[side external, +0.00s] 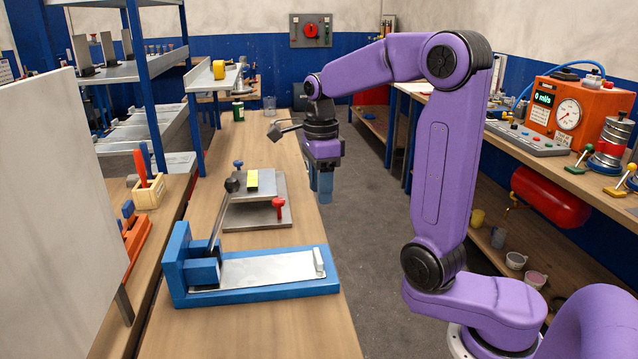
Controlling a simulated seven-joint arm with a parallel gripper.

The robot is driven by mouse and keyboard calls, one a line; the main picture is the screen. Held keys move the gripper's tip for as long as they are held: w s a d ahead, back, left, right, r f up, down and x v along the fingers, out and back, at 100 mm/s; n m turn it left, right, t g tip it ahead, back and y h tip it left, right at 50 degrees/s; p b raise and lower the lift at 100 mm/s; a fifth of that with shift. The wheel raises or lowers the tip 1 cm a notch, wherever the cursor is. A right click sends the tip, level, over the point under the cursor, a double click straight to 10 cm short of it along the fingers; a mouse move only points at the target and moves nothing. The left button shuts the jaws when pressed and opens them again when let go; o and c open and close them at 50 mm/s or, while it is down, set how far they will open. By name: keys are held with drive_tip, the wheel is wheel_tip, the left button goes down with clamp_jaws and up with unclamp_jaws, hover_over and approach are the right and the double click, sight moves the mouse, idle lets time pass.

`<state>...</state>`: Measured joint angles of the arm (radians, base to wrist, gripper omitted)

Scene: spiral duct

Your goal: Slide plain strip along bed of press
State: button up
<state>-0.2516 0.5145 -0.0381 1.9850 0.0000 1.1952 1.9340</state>
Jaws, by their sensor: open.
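The blue press (180,262) stands at the near end of the wooden bench, with a dark-knobbed lever (222,218) leaning up to the right. A flat, plain silver strip (262,269) lies lengthwise along its blue bed (270,291). A small pale upright piece (318,262) stands at the strip's right end; I cannot tell whether it belongs to the strip or the bed. My gripper (321,194), with blue fingers pointing down, is open and apart from the press. It is above and behind the bed's right end, near the bench's right edge. The finger gap is hard to see.
Shelves (150,65) and a pale panel (60,190) stand at left. Open floor (375,250) lies right of the bench.

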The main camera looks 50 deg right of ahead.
sight(317, 255)
drive_tip(key=n, duration=1.6)
drive_tip(key=shift+w+a+r+n, duration=0.2)
drive_tip(key=shift+r+n, duration=0.05)
drive_tip(key=shift+n, duration=0.05)
drive_tip(key=shift+f, duration=0.1)
wheel_tip(317, 255, down, 17)
drive_tip(key=shift+f, duration=0.15)
clamp_jaws()
